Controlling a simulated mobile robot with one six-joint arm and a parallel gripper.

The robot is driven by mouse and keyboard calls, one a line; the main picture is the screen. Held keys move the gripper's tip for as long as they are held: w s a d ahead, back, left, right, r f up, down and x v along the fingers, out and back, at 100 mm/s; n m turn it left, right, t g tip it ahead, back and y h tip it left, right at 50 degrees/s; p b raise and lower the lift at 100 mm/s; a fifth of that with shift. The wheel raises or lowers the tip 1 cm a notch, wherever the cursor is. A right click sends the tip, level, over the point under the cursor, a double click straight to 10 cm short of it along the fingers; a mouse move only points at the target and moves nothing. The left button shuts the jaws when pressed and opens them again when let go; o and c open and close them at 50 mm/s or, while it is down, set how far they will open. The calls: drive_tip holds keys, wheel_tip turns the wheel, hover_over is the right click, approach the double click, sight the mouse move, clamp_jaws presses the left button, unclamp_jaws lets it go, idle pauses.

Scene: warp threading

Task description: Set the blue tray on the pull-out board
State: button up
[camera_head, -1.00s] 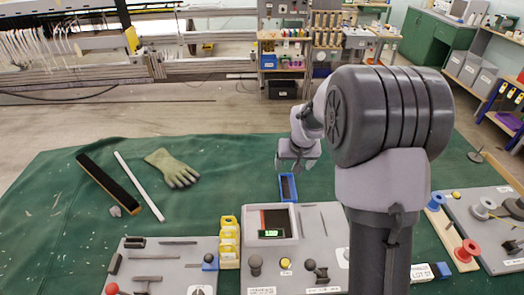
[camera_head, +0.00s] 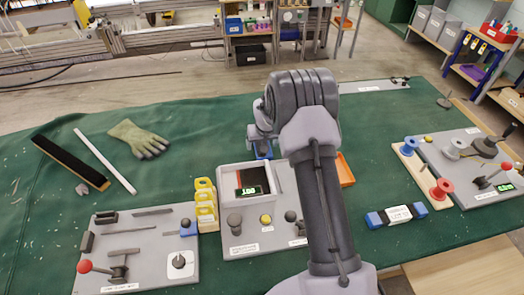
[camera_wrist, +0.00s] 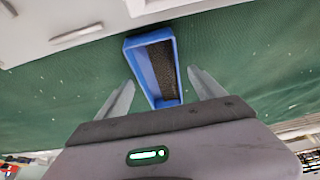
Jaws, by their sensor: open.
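The blue tray (camera_wrist: 134,62) is a narrow open box with a dark speckled inside. In the wrist view it lies on the green cloth, its near end between the two fingers of my gripper (camera_wrist: 161,79). The fingers are open, with a gap on each side of the tray. In the head view only a bit of the tray (camera_head: 264,153) shows below my gripper (camera_head: 261,144), and my arm hides part of the area. A bare light wooden board (camera_head: 465,270) shows at the table's front right edge and looks like the pull-out board.
A grey panel with a display box (camera_head: 222,180) stands just in front of the tray. An orange piece (camera_head: 345,168) lies right of my arm. A blue-ended labelled block (camera_head: 396,215) lies between the arm and the spool panel (camera_head: 470,155). A glove (camera_head: 138,138) lies left.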

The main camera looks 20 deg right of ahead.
drive_tip(key=shift+w+f, duration=0.1)
clamp_jaws()
